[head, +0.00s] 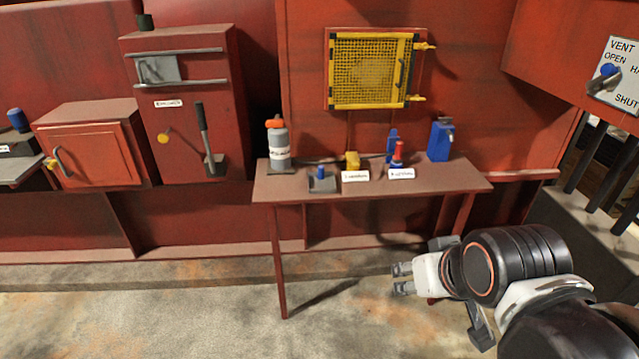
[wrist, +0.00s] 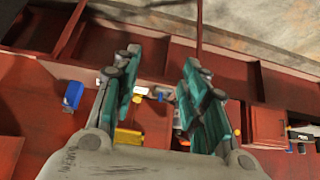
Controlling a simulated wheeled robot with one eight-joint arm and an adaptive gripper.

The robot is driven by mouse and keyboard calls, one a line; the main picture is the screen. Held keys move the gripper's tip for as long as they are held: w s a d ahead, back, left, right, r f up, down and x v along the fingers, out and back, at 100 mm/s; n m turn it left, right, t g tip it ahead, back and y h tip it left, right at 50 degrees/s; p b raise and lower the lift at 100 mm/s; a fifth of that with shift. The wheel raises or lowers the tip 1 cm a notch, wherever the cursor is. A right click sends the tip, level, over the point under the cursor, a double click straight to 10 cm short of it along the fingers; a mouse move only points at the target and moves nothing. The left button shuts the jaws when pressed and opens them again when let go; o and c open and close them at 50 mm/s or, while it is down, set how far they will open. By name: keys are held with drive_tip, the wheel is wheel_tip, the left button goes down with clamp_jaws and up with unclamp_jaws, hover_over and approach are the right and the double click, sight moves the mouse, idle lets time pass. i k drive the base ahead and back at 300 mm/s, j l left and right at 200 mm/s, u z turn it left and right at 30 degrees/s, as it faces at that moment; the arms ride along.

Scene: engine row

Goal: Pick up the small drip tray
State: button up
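What looks like the small drip tray (head: 321,184) is a low grey piece with a blue knob or grip on top. It sits at the front left of the red table in the head view. In the wrist view, a small grey and blue shape (wrist: 162,95) between my fingers appears to be the same piece. My gripper (head: 402,279) is in front of the table, lower and to the right of the tray, well apart from it. The wrist view shows its two teal-padded fingers (wrist: 160,72) spread open with nothing between them.
A yellow mesh panel (head: 370,72) is on the wall behind. The floor in front is clear.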

sight(320, 182)
drive_tip(key=i+j+u, duration=0.1)
drive_tip(key=j, duration=0.35)
drive_tip(key=i+j+u, duration=0.15)
drive_tip(key=i+j, duration=0.15)
drive_tip(key=i+j+u, duration=0.1)
drive_tip(key=i+j, duration=0.15)
drive_tip(key=j, duration=0.25)
drive_tip(key=i+j, duration=0.1)
drive_tip(key=j, duration=0.45)
drive_tip(key=i+l+u, duration=0.1)
drive_tip(key=l, duration=0.1)
